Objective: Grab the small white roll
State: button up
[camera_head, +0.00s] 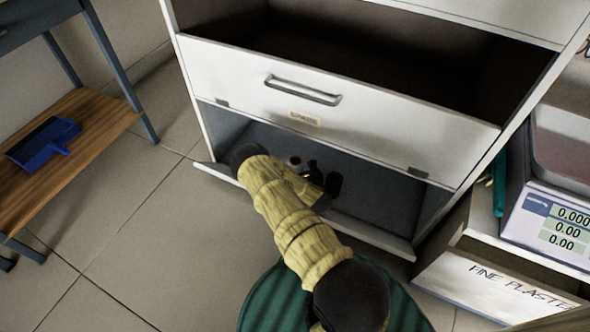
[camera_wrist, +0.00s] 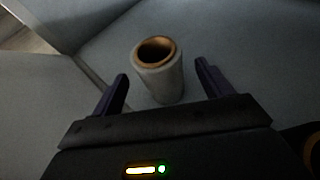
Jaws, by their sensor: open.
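The small white roll (camera_wrist: 163,82) stands upright in the wrist view, with a brown core at its open top. It is on the grey floor of the cabinet's bottom compartment. My gripper (camera_wrist: 160,85) is open, with one dark finger to the left of the roll and one to the right. Gaps show between the roll and both fingers.
The white cabinet (camera_head: 232,68) has an open upper drawer above the bottom compartment (camera_head: 375,185). A low wooden shelf (camera_head: 85,125) with a blue dustpan (camera_head: 42,142) is at left. Tiled floor is clear at left.

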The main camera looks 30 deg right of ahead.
jog(key=b+x, duration=0.2)
jog(key=x, duration=0.2)
jog(key=shift+f, duration=0.1)
dwell(0.3)
jog(key=c, duration=1.1)
jog(key=shift+c, duration=0.2)
jog(key=shift+r, duration=0.2)
notch_tip(320, 180, up, 10)
jog(key=p, duration=0.6)
jog(key=shift+f, duration=0.1)
